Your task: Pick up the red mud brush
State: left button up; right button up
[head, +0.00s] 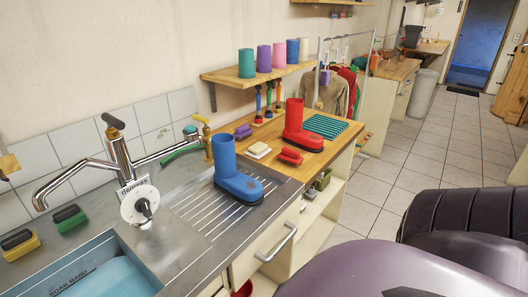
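The red mud brush (290,157) appears to be the small red block-shaped item on the wooden counter (335,150), close to its front edge. It lies just in front of the red boot (300,128) and to the right of a cream brush-like block (259,150). A similar purple item (243,131) lies further back to the left. Bristles are too small to make out. Neither of my grippers shows in the head view; only smooth purple-grey parts of my own body fill the lower right.
A blue boot (232,172) stands on the ribbed steel drainer (206,210) left of the wooden counter. The sink (90,272), tap (122,150) and a round dial (140,205) are further left. A shelf (262,73) with several cups hangs above. Tiled floor (385,170) is clear to the right.

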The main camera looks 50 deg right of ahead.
aim_at(289, 155)
jog(key=k+l, duration=0.45)
jog(key=z, duration=1.55)
jog(key=l+u, duration=0.1)
jog(key=u, duration=1.7)
jog(key=z, duration=1.35)
